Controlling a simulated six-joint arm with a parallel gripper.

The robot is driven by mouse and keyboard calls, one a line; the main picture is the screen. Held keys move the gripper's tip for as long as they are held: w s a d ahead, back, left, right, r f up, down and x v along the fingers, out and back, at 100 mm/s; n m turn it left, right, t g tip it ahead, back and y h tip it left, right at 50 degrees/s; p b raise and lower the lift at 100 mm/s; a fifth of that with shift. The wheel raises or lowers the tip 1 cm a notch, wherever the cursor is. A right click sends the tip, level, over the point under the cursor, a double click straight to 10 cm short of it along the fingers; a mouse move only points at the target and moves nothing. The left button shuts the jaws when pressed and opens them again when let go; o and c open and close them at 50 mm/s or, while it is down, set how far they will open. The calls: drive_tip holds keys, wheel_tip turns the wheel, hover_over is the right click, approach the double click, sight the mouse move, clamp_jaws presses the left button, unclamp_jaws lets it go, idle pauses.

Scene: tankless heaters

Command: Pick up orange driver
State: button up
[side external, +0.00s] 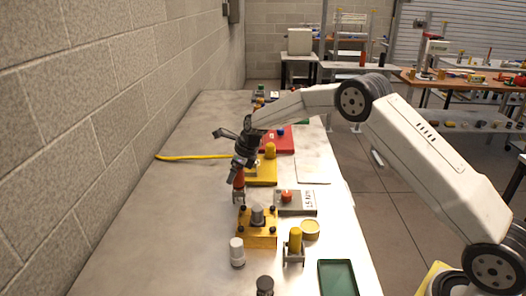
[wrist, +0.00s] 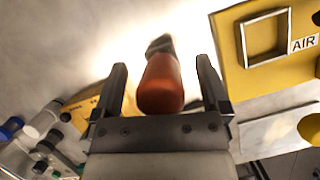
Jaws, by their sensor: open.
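The orange driver (wrist: 162,84) shows in the wrist view as a rounded orange handle with a dark end at the top. It lies between the two fingers of my gripper (wrist: 161,75), with a gap visible on each side. My gripper is open. In the side view, the orange-red driver (side external: 239,180) appears at my gripper (side external: 239,197), low over the table by the wall side. The fingers are small there, and I cannot tell whether the driver touches the table.
A white bottle (side external: 237,251), a yellow cylinder (side external: 295,240) and a green tray (side external: 338,279) are nearer. A yellow plate (side external: 262,172) lies behind.

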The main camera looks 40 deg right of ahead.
idle(0.3)
clamp_jaws()
drive_tip(key=shift+r, duration=0.1)
drive_tip(key=shift+r, duration=0.15)
drive_tip(key=shift+r, duration=4.85)
drive_tip(key=shift+s+r, duration=0.1)
drive_tip(key=shift+s+a+r, duration=0.25)
drive_tip(key=shift+s, duration=0.2)
drive_tip(key=s+a+r, duration=0.1)
drive_tip(key=s+a, duration=0.1)
drive_tip(key=s, duration=0.7)
drive_tip(key=s+a+r, duration=0.2)
drive_tip(key=s+a, duration=0.1)
drive_tip(key=s, duration=0.7)
drive_tip(key=shift+s, duration=0.3)
